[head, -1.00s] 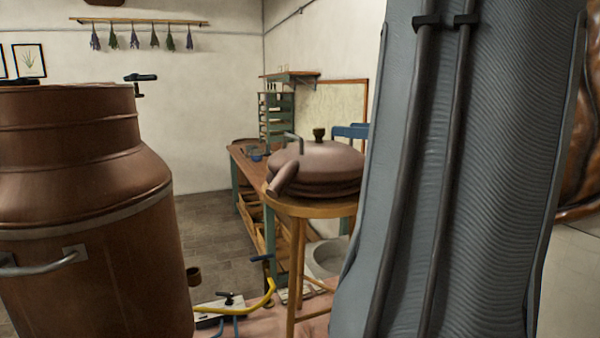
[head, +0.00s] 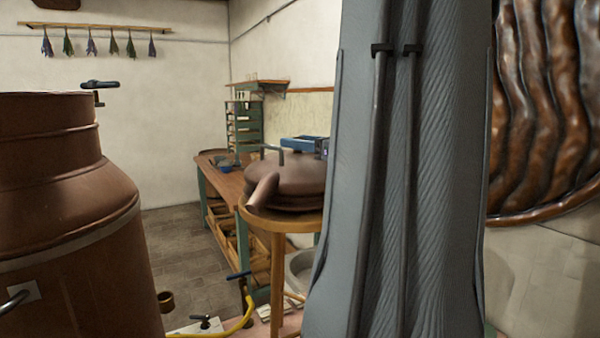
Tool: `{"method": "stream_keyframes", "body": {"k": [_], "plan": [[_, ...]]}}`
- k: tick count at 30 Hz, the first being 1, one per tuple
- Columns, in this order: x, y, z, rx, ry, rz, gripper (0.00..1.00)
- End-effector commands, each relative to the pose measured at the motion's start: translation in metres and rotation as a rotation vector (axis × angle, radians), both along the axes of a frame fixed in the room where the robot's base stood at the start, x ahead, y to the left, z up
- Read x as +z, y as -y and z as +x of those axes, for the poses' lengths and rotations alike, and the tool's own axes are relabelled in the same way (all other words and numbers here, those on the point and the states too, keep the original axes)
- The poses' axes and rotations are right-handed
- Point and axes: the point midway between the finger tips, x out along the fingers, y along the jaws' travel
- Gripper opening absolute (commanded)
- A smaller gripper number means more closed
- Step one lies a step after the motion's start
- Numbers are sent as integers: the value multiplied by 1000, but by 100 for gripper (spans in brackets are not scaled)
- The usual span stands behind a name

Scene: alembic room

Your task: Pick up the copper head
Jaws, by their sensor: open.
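The copper head (head: 286,174) is a squat, dull copper dome with a short angled spout at its left front. It rests on a round wooden stool (head: 275,222) at the picture's middle. A bent grey handle or pipe stands on its left top. My gripper (head: 298,145) shows as a small blue and dark shape at the dome's upper right, in front of where its top knob was seen. It is open, and nothing shows held in it. Whether it touches the head cannot be told. My grey arm hides the head's right edge.
A large copper pot (head: 65,235) with a side handle stands close at left. A wooden workbench (head: 222,180) runs behind the stool. A yellow hose (head: 243,318) lies low in front. A ribbed copper coil (head: 545,100) is at right. Floor between pot and bench is open.

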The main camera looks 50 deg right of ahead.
Motion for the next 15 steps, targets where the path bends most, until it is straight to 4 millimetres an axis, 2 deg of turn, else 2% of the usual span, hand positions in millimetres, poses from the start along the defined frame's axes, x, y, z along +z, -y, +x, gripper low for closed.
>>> {"method": "stream_keyframes", "body": {"k": [3, 10, 15], "plan": [[0, 0, 7, -1, -1, -1, 49], [-1, 1, 7, -3, -1, -1, 47], [-1, 1, 7, -4, -1, -1, 19]]}}
